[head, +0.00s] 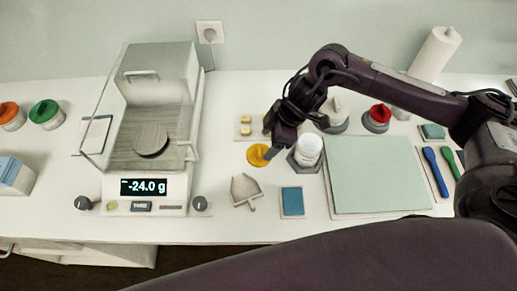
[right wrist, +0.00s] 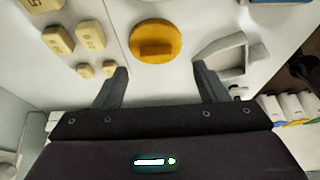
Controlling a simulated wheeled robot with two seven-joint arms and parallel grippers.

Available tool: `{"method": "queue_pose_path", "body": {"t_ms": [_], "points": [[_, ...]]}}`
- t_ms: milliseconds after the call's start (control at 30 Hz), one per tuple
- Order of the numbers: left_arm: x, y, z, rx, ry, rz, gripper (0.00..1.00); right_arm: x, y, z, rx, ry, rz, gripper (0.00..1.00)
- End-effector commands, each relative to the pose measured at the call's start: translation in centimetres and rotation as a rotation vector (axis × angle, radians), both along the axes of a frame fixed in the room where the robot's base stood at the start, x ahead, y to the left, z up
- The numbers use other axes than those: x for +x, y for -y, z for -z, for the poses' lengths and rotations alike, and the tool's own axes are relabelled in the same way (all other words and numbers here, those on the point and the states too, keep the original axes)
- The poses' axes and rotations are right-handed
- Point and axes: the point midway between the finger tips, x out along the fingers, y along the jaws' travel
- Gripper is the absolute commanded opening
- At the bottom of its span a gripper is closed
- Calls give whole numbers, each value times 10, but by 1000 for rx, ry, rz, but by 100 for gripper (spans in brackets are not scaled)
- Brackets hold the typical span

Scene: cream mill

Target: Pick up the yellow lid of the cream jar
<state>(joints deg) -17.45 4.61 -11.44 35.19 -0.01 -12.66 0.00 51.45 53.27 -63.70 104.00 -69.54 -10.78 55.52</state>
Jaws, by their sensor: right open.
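The yellow lid (head: 257,155) lies flat on the white worktop, left of a white open jar (head: 309,148) that stands in a grey hexagonal holder. In the right wrist view the lid (right wrist: 155,42) is a round disc with a raised grip bar across it. My right gripper (head: 272,148) is above and close to the lid. In the right wrist view its two fingers (right wrist: 160,84) are spread and empty, with the lid just beyond their tips. In the head view the gripper partly covers the lid's right side. My left gripper is not in view.
A balance (head: 144,188) reading -24.0 g stands left. Yellow weights (right wrist: 90,36) lie beside the lid. A grey scoop (head: 245,189) and blue pad (head: 292,202) lie in front. A pale green mat (head: 378,175) lies right. Red (head: 380,113), green and orange-lidded jars stand farther off.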

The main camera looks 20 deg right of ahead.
Motion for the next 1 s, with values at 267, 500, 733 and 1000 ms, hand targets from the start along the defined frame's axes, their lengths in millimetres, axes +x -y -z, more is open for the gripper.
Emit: {"method": "queue_pose_path", "body": {"t_ms": [267, 500, 733, 1000], "points": [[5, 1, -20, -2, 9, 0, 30, 8, -15, 34, 0, -2, 0, 66], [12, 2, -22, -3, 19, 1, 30, 10, -19, 46, 0, 1, 0, 66], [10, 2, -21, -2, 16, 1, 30, 10, -18, 46, 0, 1, 0, 51], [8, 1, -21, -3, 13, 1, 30, 10, -18, 46, 0, 1, 0, 18]]}}
